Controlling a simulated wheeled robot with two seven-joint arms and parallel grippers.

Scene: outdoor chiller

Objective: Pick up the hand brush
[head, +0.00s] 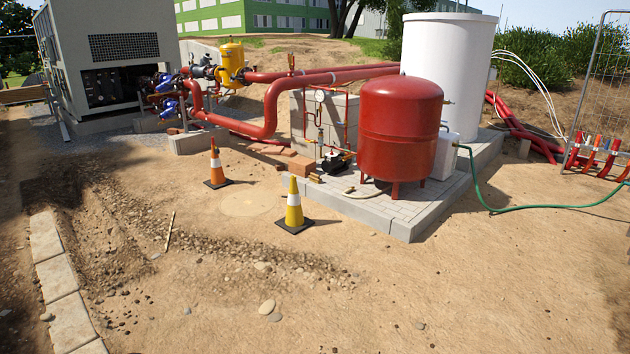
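I cannot make out a hand brush for certain in the head view. A thin pale stick (170,231) lies on the dirt at left. Neither of my grippers is in view.
Two traffic cones, one orange (216,166) and one yellow (294,207), stand on the dirt. A red tank (399,130) and white tank (446,75) stand on the paved slab (425,222). A green hose (540,207) runs right. Stone kerbs (67,318) line the left. The front-right dirt is mostly open.

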